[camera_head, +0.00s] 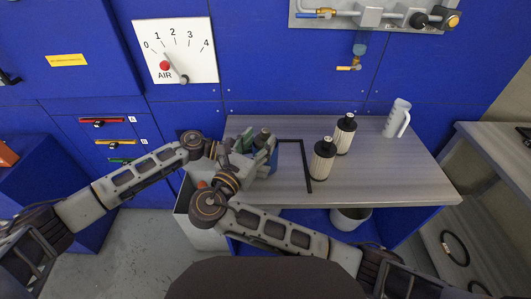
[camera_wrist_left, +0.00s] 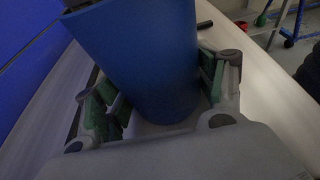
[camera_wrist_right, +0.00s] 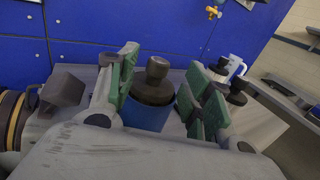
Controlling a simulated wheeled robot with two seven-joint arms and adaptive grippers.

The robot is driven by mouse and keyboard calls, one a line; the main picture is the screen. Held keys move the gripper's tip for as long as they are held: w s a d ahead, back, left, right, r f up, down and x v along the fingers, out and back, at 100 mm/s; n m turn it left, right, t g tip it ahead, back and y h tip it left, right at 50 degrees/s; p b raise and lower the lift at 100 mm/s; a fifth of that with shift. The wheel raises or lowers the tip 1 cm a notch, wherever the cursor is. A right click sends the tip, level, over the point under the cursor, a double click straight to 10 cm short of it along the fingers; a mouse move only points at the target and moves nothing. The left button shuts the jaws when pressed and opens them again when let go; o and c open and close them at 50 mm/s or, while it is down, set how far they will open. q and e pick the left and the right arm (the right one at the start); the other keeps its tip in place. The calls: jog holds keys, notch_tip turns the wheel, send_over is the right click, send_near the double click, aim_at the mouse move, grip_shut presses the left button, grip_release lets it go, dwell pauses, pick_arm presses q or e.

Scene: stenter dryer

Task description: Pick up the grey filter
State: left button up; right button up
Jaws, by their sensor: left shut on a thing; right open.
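Two filters with black ends and pale grey-cream bodies, a near one (camera_head: 323,158) and a far one (camera_head: 344,133), stand upright on the table; neither gripper touches them. My left gripper (camera_wrist_left: 158,100) is shut on the sides of a blue cylinder (camera_wrist_left: 142,55), low over the table. A dark cap with a round knob (camera_wrist_right: 156,78) sits in the top of the cylinder. My right gripper (camera_wrist_right: 162,88) is open, its green-padded fingers on either side of this cap. Whether the cap belongs to a grey filter inside is hidden.
A black angled bar (camera_head: 307,165) lies on the grey table (camera_head: 385,180) beside the grippers. A white jug (camera_head: 397,118) stands at the back right. A grey bin (camera_head: 350,217) is below. The table's right part is clear.

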aim_at(263, 134)
jog(key=shift+x, duration=2.5)
jog(key=shift+a+r, duration=0.1)
grip_shut()
